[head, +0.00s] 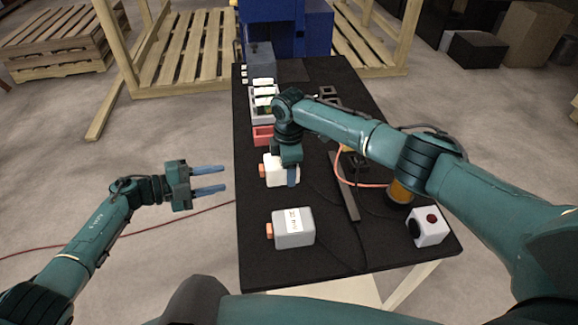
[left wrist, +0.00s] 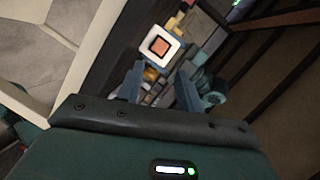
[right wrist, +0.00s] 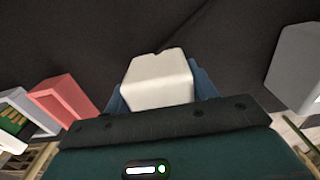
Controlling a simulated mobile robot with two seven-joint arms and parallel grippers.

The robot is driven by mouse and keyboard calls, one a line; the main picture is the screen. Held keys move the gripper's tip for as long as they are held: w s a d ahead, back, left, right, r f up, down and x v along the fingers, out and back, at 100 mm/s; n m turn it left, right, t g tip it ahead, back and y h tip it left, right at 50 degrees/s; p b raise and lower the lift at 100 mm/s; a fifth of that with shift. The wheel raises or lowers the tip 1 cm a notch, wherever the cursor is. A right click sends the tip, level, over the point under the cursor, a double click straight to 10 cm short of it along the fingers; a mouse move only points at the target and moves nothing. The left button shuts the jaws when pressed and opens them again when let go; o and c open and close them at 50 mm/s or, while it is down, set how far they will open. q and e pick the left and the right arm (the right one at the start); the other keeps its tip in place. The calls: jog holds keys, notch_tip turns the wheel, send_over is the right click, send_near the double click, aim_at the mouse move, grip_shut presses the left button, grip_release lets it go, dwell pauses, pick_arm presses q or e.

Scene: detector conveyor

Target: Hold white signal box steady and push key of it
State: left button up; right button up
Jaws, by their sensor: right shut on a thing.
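The white signal box (head: 273,175) sits on the black table in the head view, with its orange key (head: 263,171) on the left side. The orange key faces the camera in the left wrist view (left wrist: 159,46). My right gripper (head: 284,177) comes from above and is shut on the white box; the right wrist view shows the box (right wrist: 158,84) between its blue fingers. My left gripper (head: 225,179) is open and empty, off the table's left edge. Its two blue fingers point right toward the key, with a gap between.
A grey box (head: 296,233) with an orange key stands nearer the front. A red box (head: 262,136) and a tray (head: 263,106) stand behind the white box. A white cube with a red button (head: 433,220) is at the front right. Cables cross the table.

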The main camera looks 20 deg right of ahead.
pick_arm(q)
grip_shut()
dwell(0.3)
dwell(1.4)
